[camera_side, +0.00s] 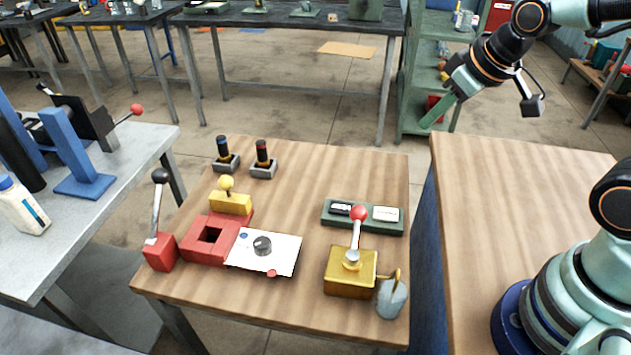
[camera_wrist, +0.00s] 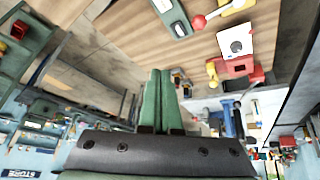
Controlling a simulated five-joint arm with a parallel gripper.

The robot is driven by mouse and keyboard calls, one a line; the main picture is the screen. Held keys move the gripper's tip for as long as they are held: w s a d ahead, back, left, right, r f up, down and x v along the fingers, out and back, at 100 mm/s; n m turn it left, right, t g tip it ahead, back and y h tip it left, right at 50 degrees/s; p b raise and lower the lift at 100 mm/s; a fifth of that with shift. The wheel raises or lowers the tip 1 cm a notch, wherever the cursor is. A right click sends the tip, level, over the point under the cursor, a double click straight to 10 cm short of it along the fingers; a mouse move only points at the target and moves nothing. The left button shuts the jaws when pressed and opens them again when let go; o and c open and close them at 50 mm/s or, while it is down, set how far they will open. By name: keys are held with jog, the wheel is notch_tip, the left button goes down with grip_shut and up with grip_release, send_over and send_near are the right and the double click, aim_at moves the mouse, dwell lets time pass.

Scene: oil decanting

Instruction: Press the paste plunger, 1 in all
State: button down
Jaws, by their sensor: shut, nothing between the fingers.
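A gold box (camera_side: 350,273) stands at the front right of the wooden table. A rod topped by a red ball (camera_side: 358,213) rises from it, standing up; this looks like the paste plunger. A curved spout on the box's right side reaches over a grey cup (camera_side: 392,298). In the wrist view the red ball (camera_wrist: 198,22) shows near the top edge. My gripper (camera_side: 432,118) is high up beyond the table's back right corner, well away from the plunger. Its green fingers (camera_wrist: 160,73) are together with nothing between them.
Left of the gold box are a white plate (camera_side: 282,254), a red block with a square opening (camera_side: 198,252), a yellow knobbed block (camera_side: 231,203) and a black-knobbed lever (camera_side: 158,205). A green tray (camera_side: 335,222) lies behind the box. A second wooden table (camera_side: 480,200) is at right.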

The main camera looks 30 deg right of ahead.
jog(key=w+d+f+n, duration=0.1)
jog(key=w+f+n, duration=0.3)
jog(key=f, duration=0.5)
jog(key=n+t, duration=0.1)
jog(key=n, duration=0.1)
send_over(382, 207)
jog(key=s, duration=0.3)
notch_tip(382, 207, down, 7)
jog(key=shift+a+f+n, duration=0.1)
jog(key=shift+f+n, duration=0.2)
jog(key=shift+f, duration=0.7)
jog(key=shift+w, duration=0.1)
jog(key=shift+f, duration=0.1)
jog(key=shift+f, duration=4.3)
jog(key=shift+f, duration=0.1)
jog(key=shift+f, duration=0.3)
